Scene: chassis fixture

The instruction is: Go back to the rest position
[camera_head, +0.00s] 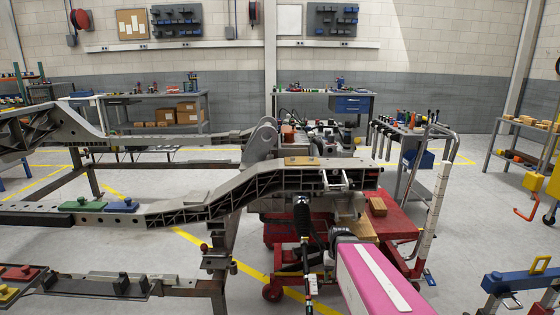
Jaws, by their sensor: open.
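My gripper (337,181) is near the middle of the picture, at the end of my pink arm.
A blue-handled fixture (520,280) is at lower right. Open floor lies right of the trolley.

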